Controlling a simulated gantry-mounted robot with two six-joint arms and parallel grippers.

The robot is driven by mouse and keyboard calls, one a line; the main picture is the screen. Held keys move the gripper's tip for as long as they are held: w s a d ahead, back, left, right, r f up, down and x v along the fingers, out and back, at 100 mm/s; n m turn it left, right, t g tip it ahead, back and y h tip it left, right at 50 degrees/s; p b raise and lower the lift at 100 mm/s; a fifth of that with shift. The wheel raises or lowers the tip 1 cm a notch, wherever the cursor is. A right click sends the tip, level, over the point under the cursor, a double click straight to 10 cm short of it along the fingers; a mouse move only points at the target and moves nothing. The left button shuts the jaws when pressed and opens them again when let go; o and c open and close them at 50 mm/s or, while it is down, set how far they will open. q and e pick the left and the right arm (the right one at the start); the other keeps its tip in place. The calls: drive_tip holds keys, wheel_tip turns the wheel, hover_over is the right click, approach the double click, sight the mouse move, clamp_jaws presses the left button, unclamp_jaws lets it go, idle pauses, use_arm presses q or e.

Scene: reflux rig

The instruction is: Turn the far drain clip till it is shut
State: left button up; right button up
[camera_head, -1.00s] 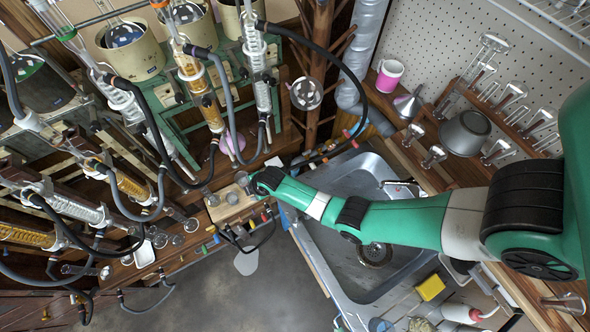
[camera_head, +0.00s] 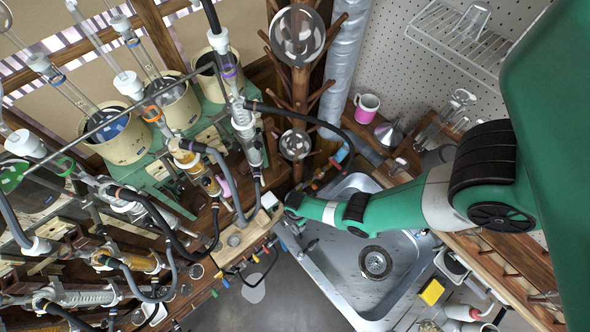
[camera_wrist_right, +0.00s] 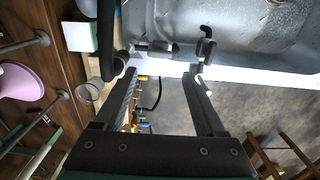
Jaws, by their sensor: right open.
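My right arm enters from the right in the head view, and its gripper end (camera_head: 290,205) is over the bench edge by the sink; the jaws are hard to make out there. In the right wrist view the gripper (camera_wrist_right: 162,66) is open, its fingers spread on either side of a gap. A small grey fitting (camera_wrist_right: 160,47) lies beyond the gap, and a dark bent handle (camera_wrist_right: 206,47) shows near the right fingertip. I cannot tell for certain which part is the far drain clip. Coloured handles (camera_wrist_right: 143,86) show small between the fingers. My left gripper is not in view.
A metal sink (camera_head: 345,270) lies beside the bench. Glass condensers (camera_head: 243,125) with dark hoses (camera_head: 150,212) crowd the left. In the wrist view a black hose (camera_wrist_right: 107,35), white block (camera_wrist_right: 80,36) and small glass beaker (camera_wrist_right: 88,92) are close to the left finger.

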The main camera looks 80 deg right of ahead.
sight(296, 228)
wheel_tip(296, 228, down, 9)
drive_tip(key=b, duration=0.7)
drive_tip(key=shift+f+b, duration=0.2)
drive_tip(key=shift+b, duration=0.15)
drive_tip(key=c, duration=1.1)
